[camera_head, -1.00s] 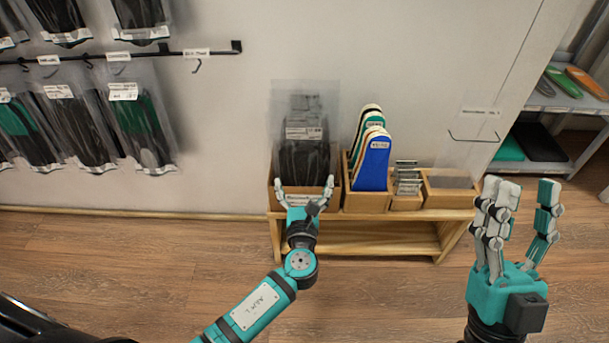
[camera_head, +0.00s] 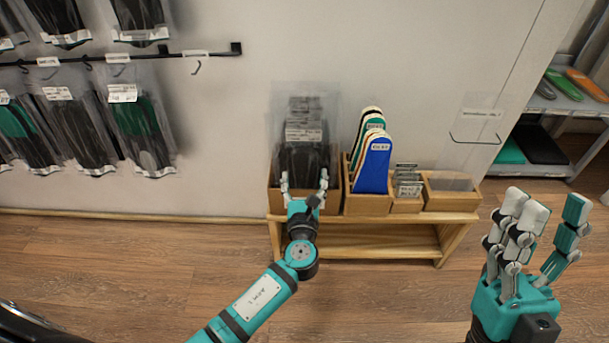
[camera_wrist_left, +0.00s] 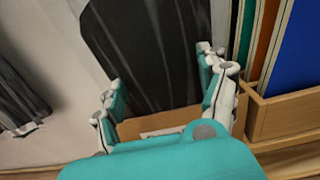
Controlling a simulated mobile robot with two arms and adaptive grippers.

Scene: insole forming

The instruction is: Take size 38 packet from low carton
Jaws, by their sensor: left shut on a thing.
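The low carton (camera_head: 277,200) stands at the left end of a low wooden bench. Clear packets with dark insoles (camera_head: 303,155) stand upright in it, one behind another, with white labels too small to read for size. My left gripper (camera_head: 304,182) is at the carton's front, its fingers on both sides of the front packet, shut on it. In the left wrist view the dark packet (camera_wrist_left: 145,50) rises between the fingers, and the carton's edge (camera_wrist_left: 135,126) shows below. My right gripper (camera_head: 542,225) is open and empty at the right, away from the bench.
Beside the carton stand a wooden box (camera_head: 368,205) of coloured insoles, a small box (camera_head: 407,203) of metal-looking pieces and a low tray (camera_head: 455,198). Packets (camera_head: 145,125) hang on a wall rail at left. A shelf (camera_head: 540,170) stands at right.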

